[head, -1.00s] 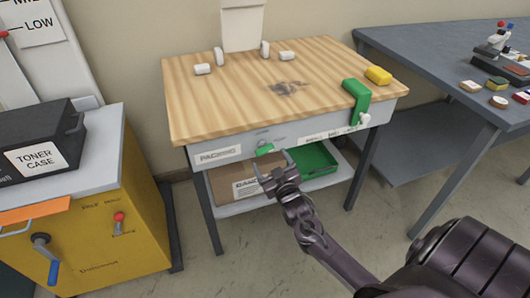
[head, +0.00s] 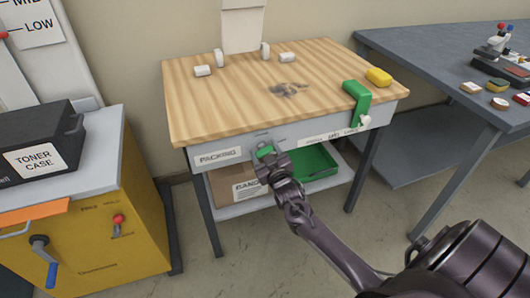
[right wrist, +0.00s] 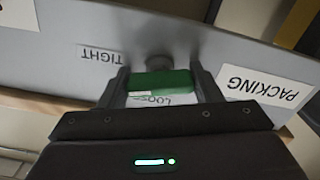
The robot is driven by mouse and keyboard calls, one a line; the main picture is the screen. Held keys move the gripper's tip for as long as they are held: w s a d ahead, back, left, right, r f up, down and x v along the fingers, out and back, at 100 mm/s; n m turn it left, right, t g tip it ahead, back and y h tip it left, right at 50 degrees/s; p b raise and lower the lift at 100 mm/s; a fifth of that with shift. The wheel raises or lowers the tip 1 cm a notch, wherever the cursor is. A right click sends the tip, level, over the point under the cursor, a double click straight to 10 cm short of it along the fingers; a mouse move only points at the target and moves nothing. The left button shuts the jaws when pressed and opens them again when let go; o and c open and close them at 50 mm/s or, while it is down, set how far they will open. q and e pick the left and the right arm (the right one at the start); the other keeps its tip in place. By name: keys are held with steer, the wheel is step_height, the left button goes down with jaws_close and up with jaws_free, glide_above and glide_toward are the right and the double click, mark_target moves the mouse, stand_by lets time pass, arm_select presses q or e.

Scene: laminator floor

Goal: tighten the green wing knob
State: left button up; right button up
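The green wing knob (head: 265,151) is on the front apron of the wooden-topped bench, right of the PACKING label. My right gripper (head: 264,157) is at the knob. In the right wrist view the knob (right wrist: 160,81) fills the gap between the two fingers (right wrist: 161,88), which meet its ends. Its wing lies nearly level in that picture, in front of a grey stem. A TIGHT label (right wrist: 101,55) and a partly hidden label starting "LOO" (right wrist: 166,100) are beside it, upside down or partly covered. My left gripper is not in view.
The bench top (head: 230,100) carries white blocks, a green bracket (head: 357,100) and a yellow block (head: 379,77). A green tray (head: 314,163) and a cardboard box (head: 228,186) sit on the shelf below. A yellow cabinet (head: 110,225) stands left, a grey table (head: 430,60) right.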

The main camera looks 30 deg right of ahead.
steer(key=shift+c, duration=0.9)
steer(key=shift+r+m+p, duration=0.1)
steer(key=shift+m+p, duration=0.55)
steer(key=shift+m, duration=1.15)
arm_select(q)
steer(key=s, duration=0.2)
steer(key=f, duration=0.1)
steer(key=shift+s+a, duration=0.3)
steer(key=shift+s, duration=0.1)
arm_select(e)
steer(key=shift+o, duration=0.2)
steer(key=o, duration=1)
steer(key=shift+c, duration=0.2)
